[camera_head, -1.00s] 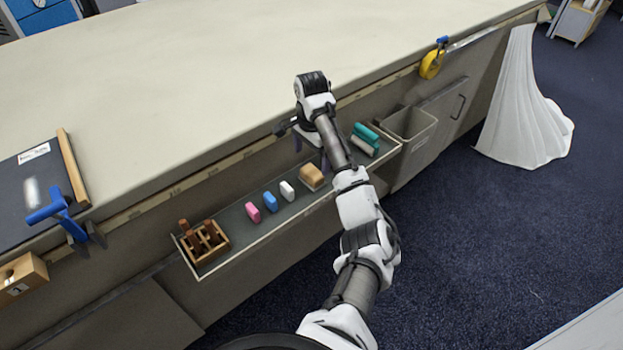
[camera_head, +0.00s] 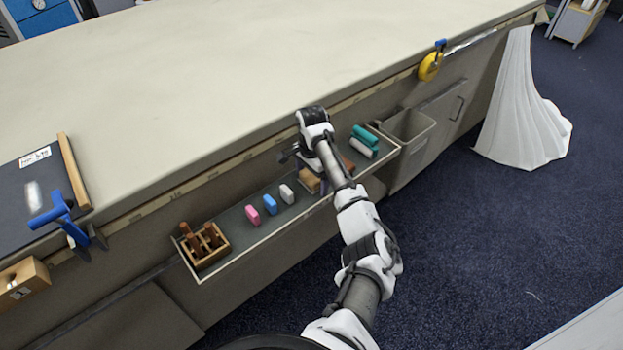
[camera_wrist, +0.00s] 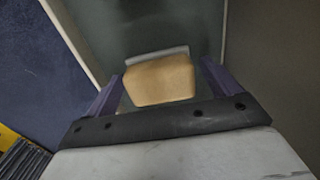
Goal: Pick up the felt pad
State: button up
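A tan block with a grey strip along one edge, which looks like the felt pad (camera_head: 309,181), lies in the shallow tray (camera_head: 262,236) on the table's front side. My gripper (camera_head: 312,174) is over it in the head view and hides part of it. In the wrist view the pad (camera_wrist: 160,80) sits between the two purple fingers of my gripper (camera_wrist: 163,72). The gripper is open, with a small gap on the left and a wider one on the right. I cannot tell how far the fingertips reach down beside the pad.
A wooden holder (camera_head: 207,246) stands at the tray's left end. Teal rolls (camera_head: 365,136) lie at its right end, beside a grey bin (camera_head: 408,132). The table edge rises behind the tray.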

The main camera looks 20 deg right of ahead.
jog(key=c, duration=0.9)
jog(key=shift+c, duration=0.2)
notch_tip(320, 180, up, 20)
jog(key=p, duration=0.2)
